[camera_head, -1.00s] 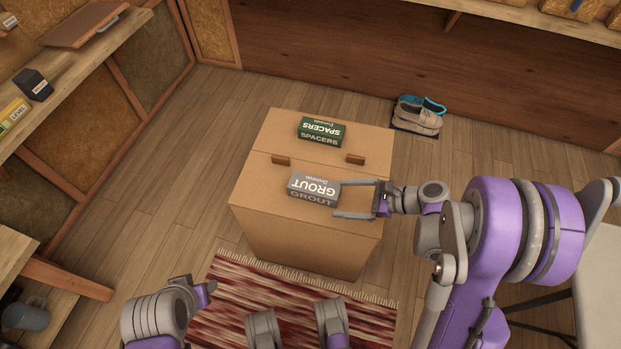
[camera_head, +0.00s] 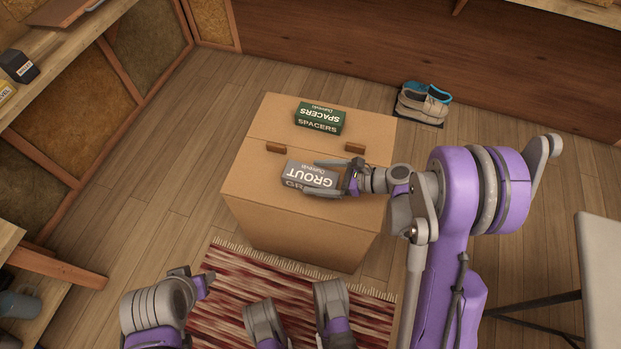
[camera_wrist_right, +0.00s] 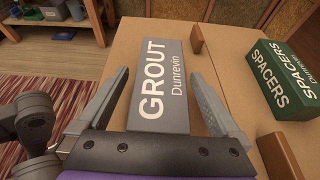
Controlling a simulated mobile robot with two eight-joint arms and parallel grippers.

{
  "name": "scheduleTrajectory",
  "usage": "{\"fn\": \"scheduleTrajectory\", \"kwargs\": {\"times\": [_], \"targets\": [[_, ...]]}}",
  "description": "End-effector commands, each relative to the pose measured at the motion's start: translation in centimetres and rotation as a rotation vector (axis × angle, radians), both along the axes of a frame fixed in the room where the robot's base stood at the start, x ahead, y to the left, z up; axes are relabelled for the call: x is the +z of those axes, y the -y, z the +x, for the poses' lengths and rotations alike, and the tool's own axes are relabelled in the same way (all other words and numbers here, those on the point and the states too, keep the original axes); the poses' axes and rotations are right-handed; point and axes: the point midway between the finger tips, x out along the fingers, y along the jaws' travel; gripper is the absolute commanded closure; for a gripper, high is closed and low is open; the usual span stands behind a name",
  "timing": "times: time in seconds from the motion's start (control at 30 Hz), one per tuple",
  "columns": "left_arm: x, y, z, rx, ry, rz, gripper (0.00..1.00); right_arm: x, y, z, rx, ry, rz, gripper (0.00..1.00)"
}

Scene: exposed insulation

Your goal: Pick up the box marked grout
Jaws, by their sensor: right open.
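The finger in front hides part of the box's lower face in the head view. My left gripper (camera_head: 203,282) is low at the front, over the rug; its jaws are not clear.
A green box marked spacers (camera_head: 320,117) lies farther back on the cabinet top. Two small brown blocks (camera_head: 275,148) stand between the boxes. Shoes (camera_head: 422,103) are on the floor behind right. A striped rug (camera_head: 225,310) lies in front, and shelves are at left.

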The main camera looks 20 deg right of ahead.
Motion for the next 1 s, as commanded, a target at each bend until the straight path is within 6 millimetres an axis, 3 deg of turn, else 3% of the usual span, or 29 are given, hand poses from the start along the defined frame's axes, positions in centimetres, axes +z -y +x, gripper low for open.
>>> {"fn": "scheduleTrajectory", "kwargs": {"times": [0.17, 0.43, 1.0], "targets": [[-0.6, 0.0, 0.1, 0.0, -0.002, 0.0, 0.5, -0.9, -1.7, 1.2, 0.002, 0.0, 0.0, 0.0], [-0.6, 0.0, 0.1, 0.0, -0.002, 0.0, 0.5, -0.9, -1.9, 1.4, -0.001, 0.001, -0.001, 0.0], [-0.6, 0.0, 0.1, 0.0, -0.002, 0.0, 0.5, -0.9, -1.9, 1.3, 0.0, 0.0, -0.001, 1.0]]}}
